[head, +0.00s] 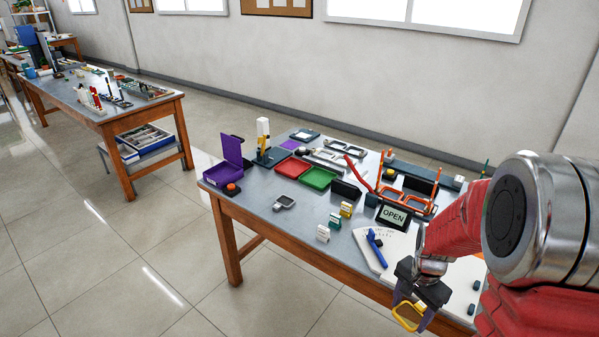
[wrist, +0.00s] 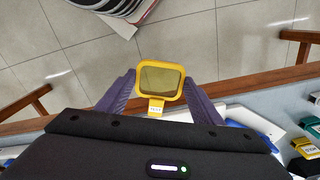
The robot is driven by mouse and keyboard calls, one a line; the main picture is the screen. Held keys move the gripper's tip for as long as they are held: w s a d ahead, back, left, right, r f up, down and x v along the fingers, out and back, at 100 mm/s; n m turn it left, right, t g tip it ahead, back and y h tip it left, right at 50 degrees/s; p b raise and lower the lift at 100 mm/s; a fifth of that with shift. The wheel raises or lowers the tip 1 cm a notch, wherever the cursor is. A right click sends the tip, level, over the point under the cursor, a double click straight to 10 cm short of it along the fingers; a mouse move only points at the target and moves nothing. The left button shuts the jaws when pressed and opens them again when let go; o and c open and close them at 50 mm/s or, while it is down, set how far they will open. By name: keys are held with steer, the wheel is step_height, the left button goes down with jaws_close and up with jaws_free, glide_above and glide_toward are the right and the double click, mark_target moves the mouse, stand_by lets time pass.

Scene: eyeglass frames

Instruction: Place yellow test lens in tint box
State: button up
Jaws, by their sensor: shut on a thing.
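The yellow test lens (head: 407,317) has a rounded yellow rim, a dark amber pane and a small labelled tab. My gripper (head: 416,306) is shut on it near the tab, at the front right beside the table's edge. In the wrist view the lens (wrist: 161,80) sits between the two purple-grey fingers, with the floor behind it. A purple box (head: 217,177) with its lid standing open is at the table's left end, and looks like the tint box. It is well apart from my gripper. The inside of the box is only partly visible.
Red (head: 291,168) and green (head: 318,178) trays lie right of the purple box. An OPEN sign (head: 393,216), small labelled blocks (head: 323,233) and a tall white-and-yellow device (head: 263,138) stand on the table (head: 262,205).

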steer(key=w+a+f+n, duration=0.6)
steer(key=w+a+n, duration=0.1)
steer(key=a+n, duration=0.3)
steer(key=shift+a+f+n, duration=0.35)
steer(key=shift+n, duration=0.15)
